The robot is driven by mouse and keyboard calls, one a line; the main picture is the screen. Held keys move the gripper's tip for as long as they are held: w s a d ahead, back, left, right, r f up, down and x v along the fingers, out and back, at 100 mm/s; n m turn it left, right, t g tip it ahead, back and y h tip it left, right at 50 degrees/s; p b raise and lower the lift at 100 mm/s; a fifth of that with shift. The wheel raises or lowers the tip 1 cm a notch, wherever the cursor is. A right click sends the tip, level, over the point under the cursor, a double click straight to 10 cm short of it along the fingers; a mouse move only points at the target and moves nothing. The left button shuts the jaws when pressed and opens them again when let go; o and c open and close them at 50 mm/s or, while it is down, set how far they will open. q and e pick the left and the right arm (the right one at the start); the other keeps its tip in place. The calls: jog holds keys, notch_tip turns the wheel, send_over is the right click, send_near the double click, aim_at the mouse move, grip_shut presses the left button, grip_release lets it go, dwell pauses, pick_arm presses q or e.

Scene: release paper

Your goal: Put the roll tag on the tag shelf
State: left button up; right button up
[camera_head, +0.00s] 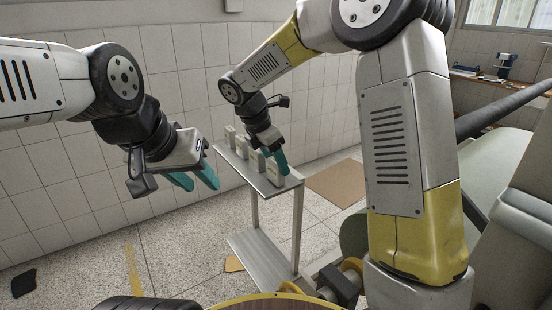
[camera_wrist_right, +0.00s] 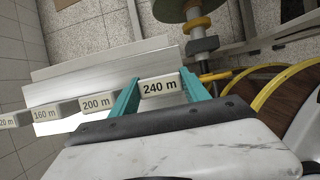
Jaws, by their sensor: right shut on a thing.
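A pale block-shaped roll tag marked "240 m" (camera_wrist_right: 158,87) sits between the teal fingers of my right gripper (camera_wrist_right: 160,86), which is shut on it. In the head view this gripper (camera_head: 275,166) is at the near right end of the tag shelf (camera_head: 281,188). The held tag is in line with the standing tags, over the shelf top; I cannot tell whether it touches the surface. The shelf's pale top also shows in the right wrist view (camera_wrist_right: 110,68). My left gripper (camera_head: 199,183) is open and empty, left of the shelf.
Other tags stand in a row on the shelf, including "200 m" (camera_wrist_right: 97,103) and "160 m" (camera_wrist_right: 46,113). A tiled wall (camera_head: 70,190) runs behind. The shelf has a lower board (camera_head: 262,262). A brown mat (camera_head: 335,183) lies on the floor at right.

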jog(key=shift+f, duration=0.15)
jog(key=o, duration=1.4)
jog(key=v, duration=1.2)
jog(key=s+d+m+t+y, duration=0.1)
jog(key=s+d+m+y, duration=0.1)
jog(key=s+d+m, duration=0.4)
jog(key=s+d+f+m+t+y, duration=0.1)
jog(key=s+d+m+y, duration=0.1)
jog(key=s+d+m, duration=0.4)
jog(key=s+d+m+t+y, duration=0.1)
jog(key=s+d+m, duration=0.4)
jog(key=s+m, duration=0.3)
jog(key=shift+s+d+f+m+t+y, duration=0.15)
jog(key=shift+d+f+m+t+y, duration=0.05)
jog(key=shift+m, duration=0.85)
jog(key=shift+s+d+f+m+t+y, duration=0.1)
jog(key=shift+d+f+m+t+y, duration=0.1)
jog(key=shift+m, duration=0.85)
